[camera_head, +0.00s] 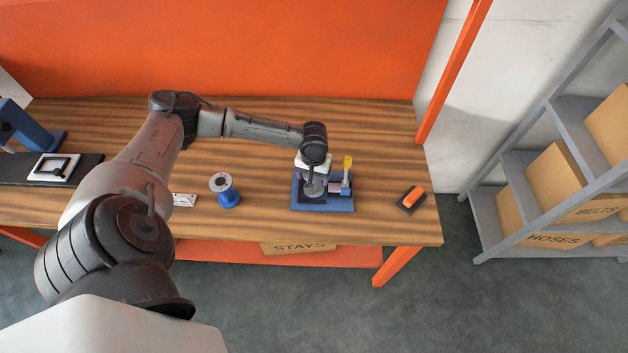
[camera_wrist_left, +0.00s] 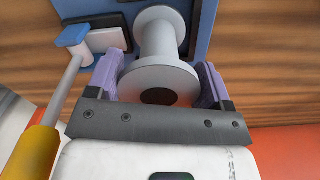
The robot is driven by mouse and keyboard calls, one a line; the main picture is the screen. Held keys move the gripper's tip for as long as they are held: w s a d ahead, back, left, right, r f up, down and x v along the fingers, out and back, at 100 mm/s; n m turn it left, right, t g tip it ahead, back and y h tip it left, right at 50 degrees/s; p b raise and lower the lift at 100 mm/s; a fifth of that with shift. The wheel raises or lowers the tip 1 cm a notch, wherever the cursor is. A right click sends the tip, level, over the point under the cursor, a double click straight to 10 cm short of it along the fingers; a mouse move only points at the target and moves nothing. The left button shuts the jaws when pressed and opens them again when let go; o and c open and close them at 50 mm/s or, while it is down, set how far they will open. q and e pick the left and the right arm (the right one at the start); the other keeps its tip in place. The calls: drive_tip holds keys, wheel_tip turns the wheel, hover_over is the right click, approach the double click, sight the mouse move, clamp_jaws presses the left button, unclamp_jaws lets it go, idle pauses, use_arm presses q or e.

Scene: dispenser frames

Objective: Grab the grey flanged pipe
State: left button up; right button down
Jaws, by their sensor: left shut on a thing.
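The grey flanged pipe (camera_wrist_left: 158,38) stands over the blue fixture (camera_wrist_left: 206,22), with one round flange towards the left wrist camera. My left gripper (camera_wrist_left: 158,82) has its purple fingers on either side of this flange and is shut on the pipe. In the head view my left gripper (camera_head: 313,178) is above the blue fixture (camera_head: 335,208), and its wrist hides part of the pipe. I cannot tell whether the pipe touches the fixture. My right gripper is not in view.
A yellow-tipped lever (camera_head: 347,163) rises close beside the gripper; its yellow handle (camera_wrist_left: 32,155) also shows in the left wrist view. Bare wooden bench (camera_head: 385,150) lies behind.

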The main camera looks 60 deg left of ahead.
use_arm(q)
drive_tip(key=shift+r, duration=0.1)
drive_tip(key=c, duration=0.6)
